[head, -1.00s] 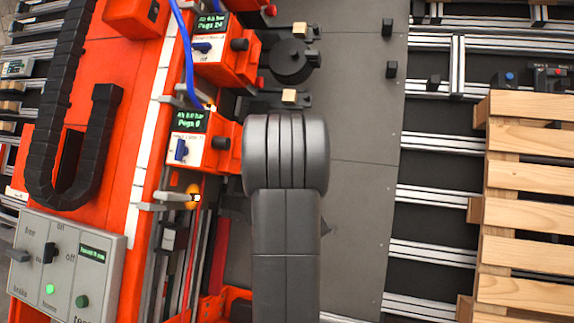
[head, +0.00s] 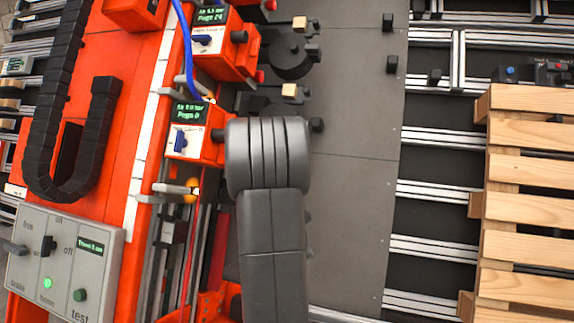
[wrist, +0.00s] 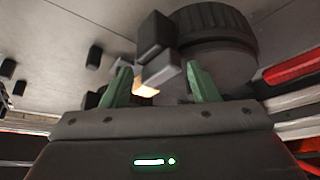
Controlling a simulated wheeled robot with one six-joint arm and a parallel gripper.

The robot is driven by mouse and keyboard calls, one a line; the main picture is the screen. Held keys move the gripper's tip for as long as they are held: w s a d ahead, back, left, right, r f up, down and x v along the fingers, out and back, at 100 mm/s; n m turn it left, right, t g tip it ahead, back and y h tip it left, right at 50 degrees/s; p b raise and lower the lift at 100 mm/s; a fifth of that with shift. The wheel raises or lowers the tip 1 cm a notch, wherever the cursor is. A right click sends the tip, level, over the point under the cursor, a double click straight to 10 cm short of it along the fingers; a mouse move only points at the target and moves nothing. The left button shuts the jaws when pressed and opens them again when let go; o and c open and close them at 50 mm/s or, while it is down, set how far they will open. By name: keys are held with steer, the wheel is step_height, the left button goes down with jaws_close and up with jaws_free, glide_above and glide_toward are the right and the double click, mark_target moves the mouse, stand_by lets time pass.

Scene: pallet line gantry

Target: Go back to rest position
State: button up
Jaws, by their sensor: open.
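My gripper (wrist: 158,70) shows in the wrist view as two green fingers standing wide apart. A dark block with a grey bracket (wrist: 158,72) and a small lit tan piece (wrist: 146,91) appear between and beyond the fingers. I cannot tell whether they touch the fingers, but nothing looks clamped. In the head view my dark grey arm hangs over the left edge of the grey plate, and it hides the gripper.
An orange machine (head: 125,75) with display boxes (head: 192,130) and a blue hose (head: 187,55) stands left. A ribbed round part (wrist: 215,35) is close to the right finger. The grey plate (head: 355,200) has clear room right of my arm. A wooden pallet (head: 530,210) lies further right.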

steer(key=m+h, duration=0.2)
steer(key=m, duration=0.1)
steer(key=m+h, duration=0.2)
steer(key=m, duration=0.2)
steer(key=m+h+p, duration=0.1)
steer(key=m, duration=0.3)
steer(key=shift+a+f+t+h, duration=0.15)
steer(key=shift+a+t+h, duration=0.15)
steer(key=shift+a+h, duration=0.1)
